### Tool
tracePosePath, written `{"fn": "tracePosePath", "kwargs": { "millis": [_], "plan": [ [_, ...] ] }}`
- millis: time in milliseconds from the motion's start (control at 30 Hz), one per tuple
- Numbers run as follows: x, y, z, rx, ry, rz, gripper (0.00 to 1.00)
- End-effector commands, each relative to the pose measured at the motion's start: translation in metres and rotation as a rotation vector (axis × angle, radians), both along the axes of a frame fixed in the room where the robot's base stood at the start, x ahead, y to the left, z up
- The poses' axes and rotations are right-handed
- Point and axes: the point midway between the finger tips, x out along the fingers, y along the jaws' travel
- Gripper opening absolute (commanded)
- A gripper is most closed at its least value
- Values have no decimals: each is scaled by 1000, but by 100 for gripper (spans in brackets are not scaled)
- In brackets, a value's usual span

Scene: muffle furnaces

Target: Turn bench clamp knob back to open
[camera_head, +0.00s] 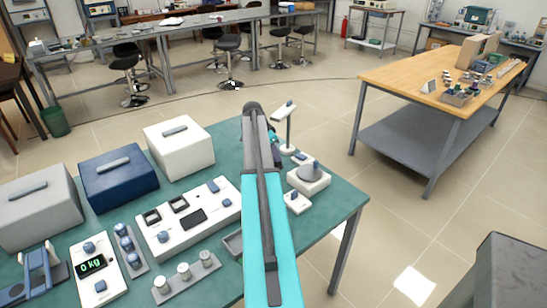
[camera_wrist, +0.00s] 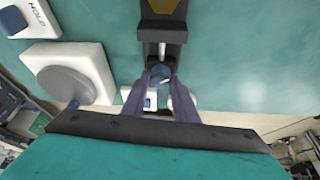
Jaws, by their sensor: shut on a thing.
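In the wrist view, the bench clamp (camera_wrist: 163,32) is a dark grey body at the top centre, with a yellow-brown part at its upper end. Its small blue knob (camera_wrist: 160,74) sits at the near end of the clamp. My gripper (camera_wrist: 161,80) is shut on the knob, with one finger on each side of it. The fingers hide the knob's sides, and I cannot tell how far it is turned. In the head view my teal arm covers this area, and I cannot make out the clamp or the gripper clearly.
A white device with a round grey plate (camera_wrist: 68,88) stands left of the clamp; it also shows in the head view (camera_head: 309,180). A white box (camera_head: 180,148), a blue box (camera_head: 120,178) and a control panel (camera_head: 188,216) share the green bench (camera_head: 335,200).

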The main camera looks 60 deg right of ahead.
Motion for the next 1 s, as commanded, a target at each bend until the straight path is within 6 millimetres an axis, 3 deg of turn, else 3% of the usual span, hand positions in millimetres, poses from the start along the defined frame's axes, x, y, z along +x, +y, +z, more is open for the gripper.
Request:
{"fn": "tracePosePath", "kwargs": {
  "millis": [1000],
  "plan": [
    [-5,0,1,-4,-3,779,4]
  ]
}}
